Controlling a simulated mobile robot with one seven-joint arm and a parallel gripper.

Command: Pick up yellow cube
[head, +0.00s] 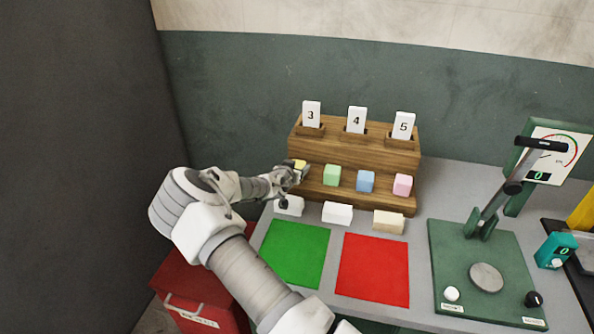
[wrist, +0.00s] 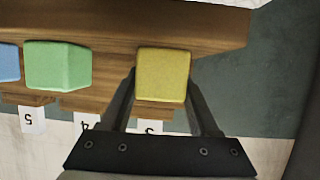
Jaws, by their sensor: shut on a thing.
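The yellow cube (wrist: 163,75) sits between the two fingers of my gripper (wrist: 163,90) in the wrist view, in front of the wooden rack. In the head view a small part of the yellow cube (head: 300,163) shows at the left end of the rack's lower step, by my gripper (head: 297,174). My gripper is shut on the cube. The fingers hide part of it in the head view. I cannot tell whether the cube still touches the step.
The wooden rack (head: 345,145) also holds a green cube (head: 332,175), a blue cube (head: 365,181) and a pink cube (head: 402,186). White and beige blocks (head: 338,213) lie in front. Green (head: 295,252) and red (head: 373,270) mats lie nearer. A lever press (head: 486,277) stands right.

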